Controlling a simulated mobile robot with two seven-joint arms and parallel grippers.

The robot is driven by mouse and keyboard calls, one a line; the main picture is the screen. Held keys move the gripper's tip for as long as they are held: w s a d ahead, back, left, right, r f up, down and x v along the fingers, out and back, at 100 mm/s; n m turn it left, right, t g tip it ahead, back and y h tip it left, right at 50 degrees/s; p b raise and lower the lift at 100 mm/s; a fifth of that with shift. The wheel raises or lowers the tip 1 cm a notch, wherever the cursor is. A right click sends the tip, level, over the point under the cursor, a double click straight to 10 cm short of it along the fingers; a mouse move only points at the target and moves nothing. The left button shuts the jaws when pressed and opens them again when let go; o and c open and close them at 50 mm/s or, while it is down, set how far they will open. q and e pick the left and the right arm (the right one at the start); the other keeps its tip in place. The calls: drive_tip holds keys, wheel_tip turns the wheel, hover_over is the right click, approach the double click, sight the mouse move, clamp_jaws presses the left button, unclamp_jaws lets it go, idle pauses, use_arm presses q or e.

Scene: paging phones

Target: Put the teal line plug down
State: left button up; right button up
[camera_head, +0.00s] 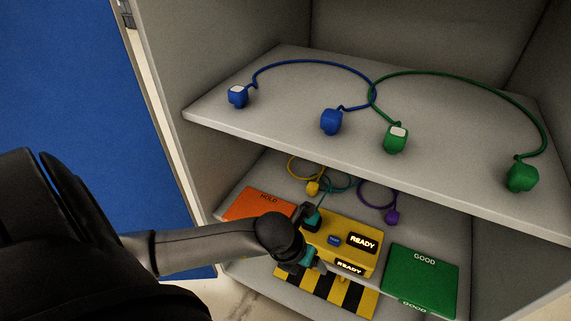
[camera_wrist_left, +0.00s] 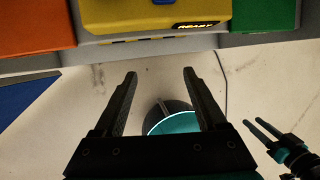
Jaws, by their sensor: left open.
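The teal line plug (camera_head: 311,214) is at the left end of the yellow READY box (camera_head: 322,228) on the lower shelf. Its thin teal cable (camera_head: 338,186) runs back behind the box. Whether the plug sits in a socket or only rests there is hard to tell. My left gripper (camera_head: 318,264) is in front of the box, apart from the plug. In the left wrist view my left gripper (camera_wrist_left: 158,75) has its fingers wide apart with nothing held, over the floor. My right gripper (camera_wrist_left: 253,122) shows at the right there, fingers apart and empty.
An orange HOLD pad (camera_head: 258,205) lies left of the box, a green GOOD pad (camera_head: 420,282) right. Yellow (camera_head: 312,188) and purple (camera_head: 392,216) plugs lie behind. The upper shelf (camera_head: 290,120) holds blue (camera_head: 330,122) and green (camera_head: 522,177) plugs with cords.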

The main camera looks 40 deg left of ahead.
use_arm(q)
drive_tip(key=w+d+r+n+t+h, duration=0.2)
drive_tip(key=d+r+n+h, duration=0.15)
drive_tip(key=d, duration=0.35)
drive_tip(key=w+d+r+n+t+h, duration=0.2)
drive_tip(key=d+r+n+t+h, duration=0.1)
drive_tip(key=d+h, duration=0.25)
drive_tip(key=w+a+f+n+t+y, duration=0.2)
drive_tip(key=a+n+t+y, duration=0.1)
drive_tip(key=a+n+y, duration=0.3)
drive_tip(key=w+a+f+n+t+y, duration=0.1)
drive_tip(key=a+f+n+t+y, duration=0.2)
drive_tip(key=n, duration=0.6)
drive_tip(key=s+a+f+n+g+y, duration=0.3)
drive_tip(key=s+a+f+n+g, duration=0.1)
drive_tip(key=f+n+g, duration=0.15)
drive_tip(key=s+d+f+n+g, duration=0.2)
drive_tip(key=s+f, duration=0.3)
drive_tip(key=s, duration=0.3)
drive_tip(key=s+d+f+n+g+h, duration=0.1)
drive_tip(key=s+d+f+n+g, duration=0.1)
drive_tip(key=s+f+g, duration=0.3)
drive_tip(key=s+f, duration=0.1)
drive_tip(key=s, duration=0.1)
drive_tip(key=shift+s+h, duration=0.3)
drive_tip(key=shift+s, duration=0.1)
